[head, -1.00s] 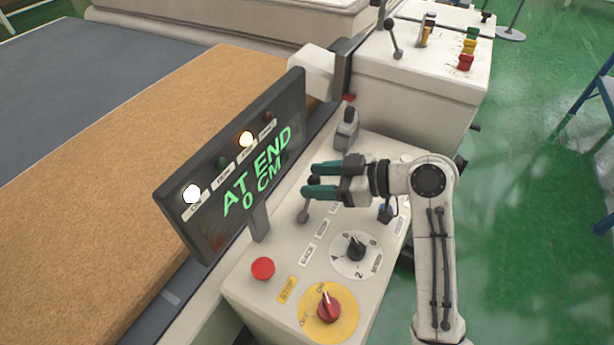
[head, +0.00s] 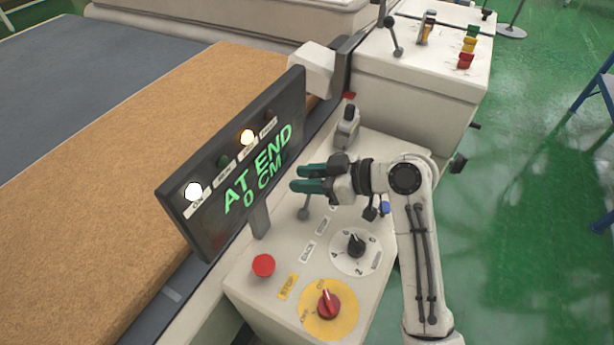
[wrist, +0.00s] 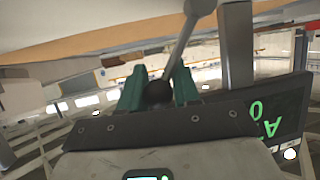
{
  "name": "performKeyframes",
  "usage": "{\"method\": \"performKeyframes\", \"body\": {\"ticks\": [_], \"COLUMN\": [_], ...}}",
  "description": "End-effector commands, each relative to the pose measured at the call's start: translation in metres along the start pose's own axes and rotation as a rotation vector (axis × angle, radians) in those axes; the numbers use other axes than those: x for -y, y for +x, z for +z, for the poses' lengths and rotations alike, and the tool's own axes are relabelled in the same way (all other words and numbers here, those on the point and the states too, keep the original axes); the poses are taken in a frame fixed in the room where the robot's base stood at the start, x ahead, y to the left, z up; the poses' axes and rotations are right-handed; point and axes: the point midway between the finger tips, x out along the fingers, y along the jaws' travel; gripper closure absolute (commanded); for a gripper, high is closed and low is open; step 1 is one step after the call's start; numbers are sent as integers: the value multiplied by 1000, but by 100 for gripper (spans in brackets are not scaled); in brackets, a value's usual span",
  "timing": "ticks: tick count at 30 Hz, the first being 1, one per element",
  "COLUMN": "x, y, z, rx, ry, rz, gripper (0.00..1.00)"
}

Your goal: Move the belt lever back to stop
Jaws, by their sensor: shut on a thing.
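The belt lever (head: 304,213) is a grey rod with a round foot on the console top, between the display post and the row of small labels. My gripper (head: 301,178) has teal fingers shut on the lever's dark knob, which the fingers mostly hide in the head view. In the wrist view the dark knob (wrist: 158,92) sits between the two teal fingers, and the grey rod (wrist: 185,45) runs up from it to the lever's foot.
The tilted display (head: 240,170) reads "AT END 0 CM", with two lamps lit. The console (head: 285,235) also carries a red button (head: 263,265), a black dial (head: 356,245), a red switch (head: 328,304) and a grey handle (head: 347,127).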

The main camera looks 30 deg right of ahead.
Motion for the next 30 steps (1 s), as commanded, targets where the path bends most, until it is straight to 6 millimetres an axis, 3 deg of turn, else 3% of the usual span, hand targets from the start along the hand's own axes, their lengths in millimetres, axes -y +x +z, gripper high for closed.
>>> {"method": "performKeyframes", "body": {"ticks": [5, 20, 30], "x": [-1, 0, 13], "y": [-1, -1, -1], "z": [0, 0, -6], "rx": [0, 6, 38], "ry": [0, -28, -211], "rz": [4, 18, 95], "gripper": [100, 100, 100]}}
